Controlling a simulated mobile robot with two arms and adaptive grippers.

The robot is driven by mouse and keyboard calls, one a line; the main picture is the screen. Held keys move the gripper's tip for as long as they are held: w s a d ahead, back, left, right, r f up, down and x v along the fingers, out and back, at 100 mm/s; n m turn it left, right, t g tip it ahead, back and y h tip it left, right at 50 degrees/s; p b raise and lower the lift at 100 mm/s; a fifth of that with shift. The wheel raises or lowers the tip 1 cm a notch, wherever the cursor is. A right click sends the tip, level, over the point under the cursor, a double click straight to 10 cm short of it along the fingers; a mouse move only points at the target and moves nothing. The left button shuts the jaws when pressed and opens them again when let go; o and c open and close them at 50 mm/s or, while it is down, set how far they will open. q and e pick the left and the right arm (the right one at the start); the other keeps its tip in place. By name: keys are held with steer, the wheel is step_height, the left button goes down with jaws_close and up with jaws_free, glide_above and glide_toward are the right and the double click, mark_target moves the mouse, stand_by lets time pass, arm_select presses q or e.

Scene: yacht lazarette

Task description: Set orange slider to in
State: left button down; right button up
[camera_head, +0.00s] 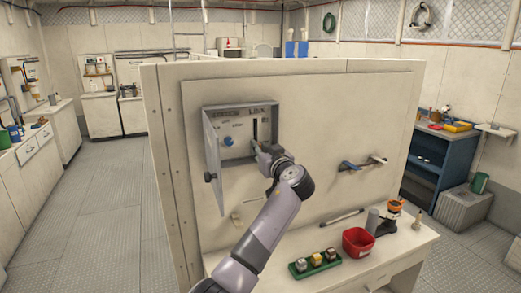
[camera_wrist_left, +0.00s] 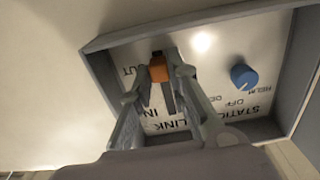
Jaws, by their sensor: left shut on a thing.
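The orange slider (camera_wrist_left: 158,69) shows in the left wrist view in a slot of a white panel, at the end of the slot near the "OUT" lettering. The "IN" lettering lies at the other end, nearer my gripper's palm. My left gripper (camera_wrist_left: 160,75) is shut on the slider, with a finger on each side. In the head view my left gripper (camera_head: 266,152) reaches into the open grey wall box (camera_head: 240,112) and hides the slider there. My right gripper is in neither view.
The box door (camera_head: 212,150) hangs open on the left. A blue knob (camera_head: 228,141) is on the panel, also in the wrist view (camera_wrist_left: 243,77). Two lever handles (camera_head: 362,163) are right of the box. A counter below holds a red bin (camera_head: 357,243) and a green tray (camera_head: 315,263).

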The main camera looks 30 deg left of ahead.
mark_target(255, 121)
arm_select(q)
step_height(255, 121, up, 8)
steer(key=shift+f+b, duration=0.15)
steer(key=shift+b, duration=0.15)
stand_by(0.3)
steer(key=c, duration=1.9)
jaws_free()
steer(key=shift+c, duration=0.2)
steer(key=o, duration=0.4)
steer(key=shift+f, duration=0.1)
steer(key=shift+d, duration=0.1)
steer(key=v, duration=1.2)
